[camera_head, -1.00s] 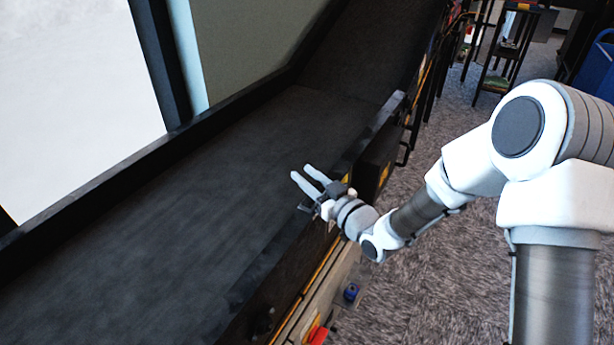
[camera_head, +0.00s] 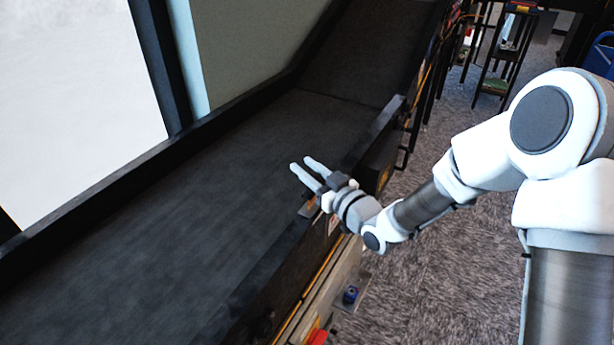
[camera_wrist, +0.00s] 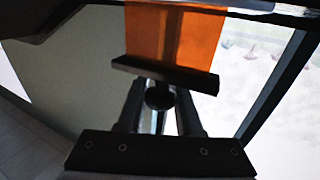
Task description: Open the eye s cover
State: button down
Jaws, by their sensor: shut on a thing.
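My gripper (camera_head: 303,167) reaches over the conveyor's near side rail, its two pale fingers pointing up and left with a narrow gap between them. In the wrist view, a dark bar (camera_wrist: 165,75) crosses in front of the fingers, with an orange panel (camera_wrist: 175,35) above it. A round black knob-like part (camera_wrist: 160,95) sits between the fingers. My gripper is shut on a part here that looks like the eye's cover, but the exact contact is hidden. The eye itself cannot be made out.
The dark conveyor bed (camera_head: 200,215) is empty. Its near side rail (camera_head: 260,265) runs below my gripper. A blue knob (camera_head: 351,294) and a red part (camera_head: 318,336) are on the machine's outer side. A shelf rack (camera_head: 497,60) stands far back; carpet is clear at right.

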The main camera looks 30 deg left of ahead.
notch_tip(320, 180, up, 8)
jog(key=p, duration=0.2)
jog(key=shift+f, duration=0.2)
jog(key=c, duration=0.6)
grip_release()
jog(key=shift+r, duration=0.1)
jog(key=shift+d, duration=0.1)
jog(key=shift+p+v, duration=1.15)
jog(key=shift+v, duration=7.5)
